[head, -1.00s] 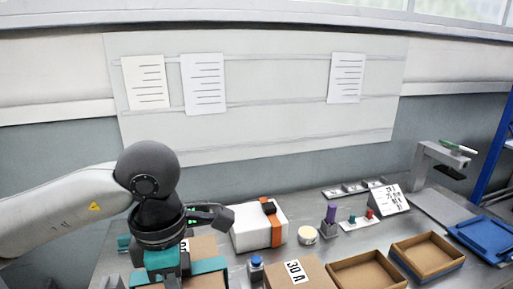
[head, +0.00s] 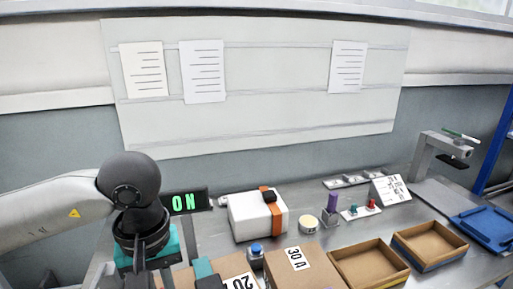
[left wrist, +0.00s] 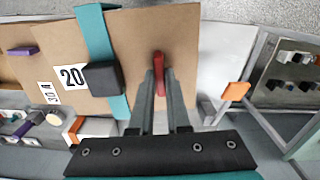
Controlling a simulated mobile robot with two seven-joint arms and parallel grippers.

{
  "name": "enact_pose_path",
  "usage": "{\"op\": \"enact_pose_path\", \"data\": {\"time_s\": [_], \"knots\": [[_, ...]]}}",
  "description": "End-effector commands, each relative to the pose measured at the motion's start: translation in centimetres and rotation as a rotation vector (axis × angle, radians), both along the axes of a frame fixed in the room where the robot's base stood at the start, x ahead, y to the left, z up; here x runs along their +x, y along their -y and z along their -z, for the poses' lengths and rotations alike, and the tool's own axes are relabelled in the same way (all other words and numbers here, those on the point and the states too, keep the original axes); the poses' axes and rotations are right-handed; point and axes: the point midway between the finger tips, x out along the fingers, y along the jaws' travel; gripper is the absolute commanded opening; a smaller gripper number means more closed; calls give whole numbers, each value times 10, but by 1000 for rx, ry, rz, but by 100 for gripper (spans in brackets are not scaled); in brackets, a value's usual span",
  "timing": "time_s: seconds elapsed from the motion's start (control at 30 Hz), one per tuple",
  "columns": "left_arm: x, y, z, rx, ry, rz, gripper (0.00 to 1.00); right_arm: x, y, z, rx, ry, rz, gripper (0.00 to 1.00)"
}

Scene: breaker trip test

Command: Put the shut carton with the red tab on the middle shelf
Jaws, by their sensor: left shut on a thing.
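The carton marked 20 (head: 240,265) is brown and flat-topped, with a teal band and a dark block on it. It stands at the near edge of the head view, partly cut off. In the left wrist view the same carton (left wrist: 200,20) fills the middle, with an upright red tab (left wrist: 159,72) on it. My left gripper (left wrist: 163,84) is shut on the red tab. In the head view my left wrist hides the fingers and the tab. I cannot make out the middle shelf for sure. My right gripper is not in view.
A carton marked 30 A (head: 275,265) stands close on the right. Open trays (head: 368,279), a white box with an orange band (head: 243,222) and a blue-capped item (head: 257,249) are on the bench. A green ON display (head: 184,202) is behind my arm. A metal frame (left wrist: 262,60) stands at the wrist view's right.

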Motion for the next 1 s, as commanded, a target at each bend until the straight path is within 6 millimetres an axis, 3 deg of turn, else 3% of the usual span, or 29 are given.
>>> {"op": "enact_pose_path", "data": {"time_s": [0.2, 0.4, 1.0], "knots": [[0, -4, 10, -3, 3, 261, 0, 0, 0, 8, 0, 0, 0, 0], [-1, -6, 13, -3, 3, 393, 0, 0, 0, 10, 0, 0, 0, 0], [0, -5, 11, -4, 3, 424, 0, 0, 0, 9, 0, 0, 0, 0]]}}
